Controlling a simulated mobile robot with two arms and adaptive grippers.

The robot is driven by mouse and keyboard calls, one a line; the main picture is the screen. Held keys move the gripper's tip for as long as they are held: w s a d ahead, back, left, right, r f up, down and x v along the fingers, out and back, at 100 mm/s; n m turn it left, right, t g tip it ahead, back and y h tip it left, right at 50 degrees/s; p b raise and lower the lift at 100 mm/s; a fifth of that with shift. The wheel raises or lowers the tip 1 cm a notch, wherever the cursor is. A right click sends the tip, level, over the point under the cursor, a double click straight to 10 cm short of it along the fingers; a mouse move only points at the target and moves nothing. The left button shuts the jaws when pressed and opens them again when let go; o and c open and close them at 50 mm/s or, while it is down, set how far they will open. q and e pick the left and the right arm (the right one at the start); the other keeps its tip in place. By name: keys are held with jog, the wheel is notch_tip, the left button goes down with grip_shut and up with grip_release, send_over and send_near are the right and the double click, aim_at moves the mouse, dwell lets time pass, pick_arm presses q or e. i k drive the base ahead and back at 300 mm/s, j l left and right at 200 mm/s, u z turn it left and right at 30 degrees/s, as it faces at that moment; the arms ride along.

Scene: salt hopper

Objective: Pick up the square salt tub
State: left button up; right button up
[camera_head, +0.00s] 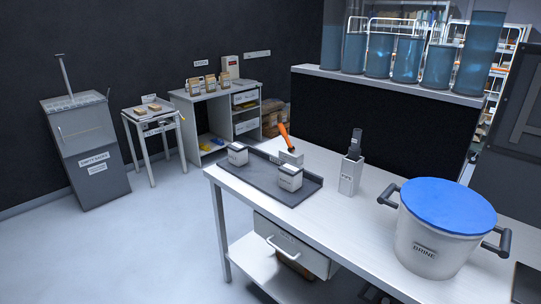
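Neither gripper can be made out in the head view.
An orange-handled tool (284,138) rises from a white holder (291,158) behind the tray. A tall white holder (349,178) stands to the right. A blue-topped brine pot (422,246) fills the bench's right. Blue cylinders (409,60) line a raised shelf.

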aim_at(238, 151)
jog(key=i+j+z, duration=0.3)
jog(key=j+z, duration=0.3)
jog(key=i+j+z, duration=0.25)
jog(key=k+j, duration=0.05)
jog(key=k, duration=0.05)
